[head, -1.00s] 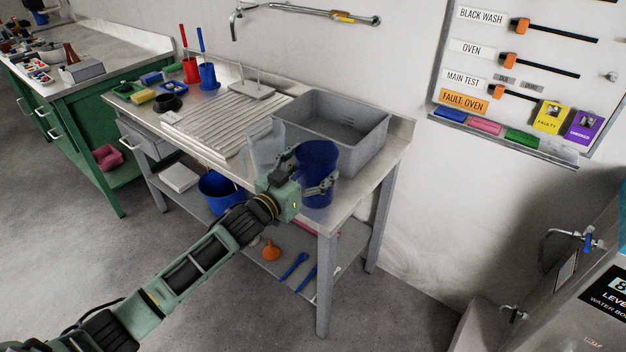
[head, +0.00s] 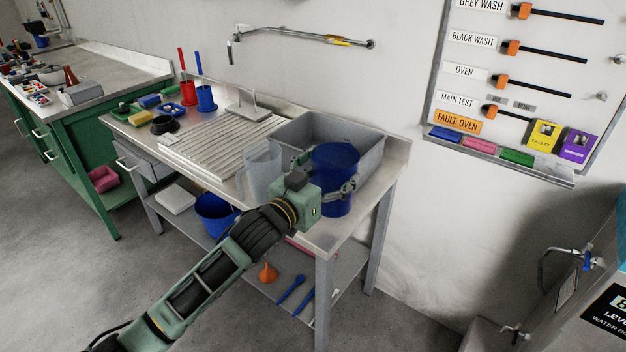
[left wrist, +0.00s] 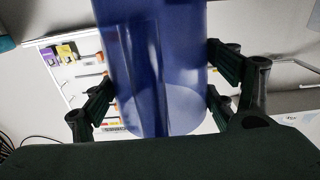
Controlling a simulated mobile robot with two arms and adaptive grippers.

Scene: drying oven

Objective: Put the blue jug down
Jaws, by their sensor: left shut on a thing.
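The blue jug (head: 334,172) is at the front right of the steel sink table (head: 330,240). My left gripper (head: 338,190) is shut around its side. In the left wrist view the jug (left wrist: 160,60) stands between the fingers of the left gripper (left wrist: 162,90), which touch or nearly touch both sides. The jug looks upright in the head view, in front of the grey basin (head: 372,160). I cannot tell whether its base touches the table top. My right gripper is not in view.
A clear jug (head: 262,172) stands just left of the blue jug, close to my gripper. The ribbed drainer (head: 215,145) and a red and a blue pot (head: 207,98) are farther left. A blue bucket (head: 214,212) sits on the lower shelf. A narrow strip of table front is bare.

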